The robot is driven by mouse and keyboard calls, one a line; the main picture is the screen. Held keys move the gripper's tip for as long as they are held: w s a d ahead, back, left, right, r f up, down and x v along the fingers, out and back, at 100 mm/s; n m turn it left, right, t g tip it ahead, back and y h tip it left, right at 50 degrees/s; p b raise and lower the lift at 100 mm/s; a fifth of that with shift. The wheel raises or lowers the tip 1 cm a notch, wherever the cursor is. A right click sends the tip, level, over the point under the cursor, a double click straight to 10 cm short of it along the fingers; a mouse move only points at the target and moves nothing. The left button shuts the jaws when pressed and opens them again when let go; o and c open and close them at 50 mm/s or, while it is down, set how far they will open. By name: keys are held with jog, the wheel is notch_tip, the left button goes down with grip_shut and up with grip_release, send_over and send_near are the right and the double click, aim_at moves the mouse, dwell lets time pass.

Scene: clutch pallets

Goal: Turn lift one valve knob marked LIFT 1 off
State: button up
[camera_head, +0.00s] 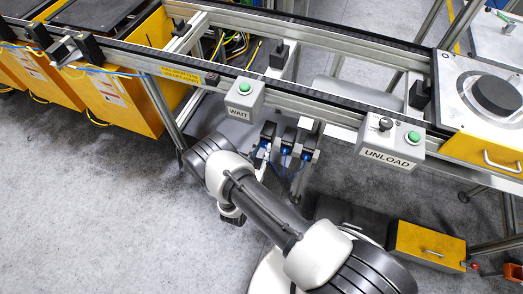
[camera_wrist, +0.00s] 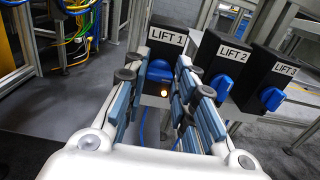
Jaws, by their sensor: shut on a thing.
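The LIFT 1 valve box (camera_wrist: 166,38) is black with a white label and stands at the centre of the wrist view. Its blue knob (camera_wrist: 159,70) sits between the fingers of my gripper (camera_wrist: 162,77). In the head view the LIFT 1 box (camera_head: 268,131) is the leftmost of three small black boxes under the conveyor rail.
The LIFT 2 knob (camera_wrist: 221,88) and LIFT 3 knob (camera_wrist: 271,98) are close on the right. WAIT (camera_head: 243,98) and UNLOAD (camera_head: 390,142) button boxes hang on the rail above. Floor on the left is clear.

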jog(key=shift+c, duration=1.1)
